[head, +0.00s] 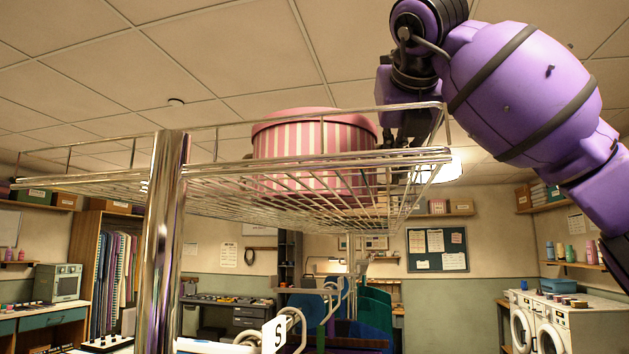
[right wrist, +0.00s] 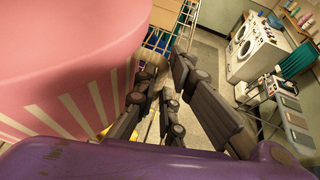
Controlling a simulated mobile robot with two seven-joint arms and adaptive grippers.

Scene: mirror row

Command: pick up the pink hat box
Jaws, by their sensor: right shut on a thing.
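The pink hat box (head: 315,150), round with pink and cream stripes and a plain pink lid, is at the raised wire rack (head: 95,183) in the head view. Whether its base touches the wires is hard to tell. My right gripper (head: 400,138) is at the box's right side, inside the rack's raised rail, pointing down. In the right wrist view the hat box (right wrist: 65,75) fills the left side, and my right gripper's dark fingers (right wrist: 158,85) are close against its edge. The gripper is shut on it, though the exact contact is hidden. My left gripper is not in view.
A thick chrome post (head: 165,245) stands in front of the rack. Rails run around the rack's edge, close to my right gripper. White washing machines (head: 560,325) stand far right, and a noticeboard (head: 437,249) hangs on the back wall. The space above the rack is open.

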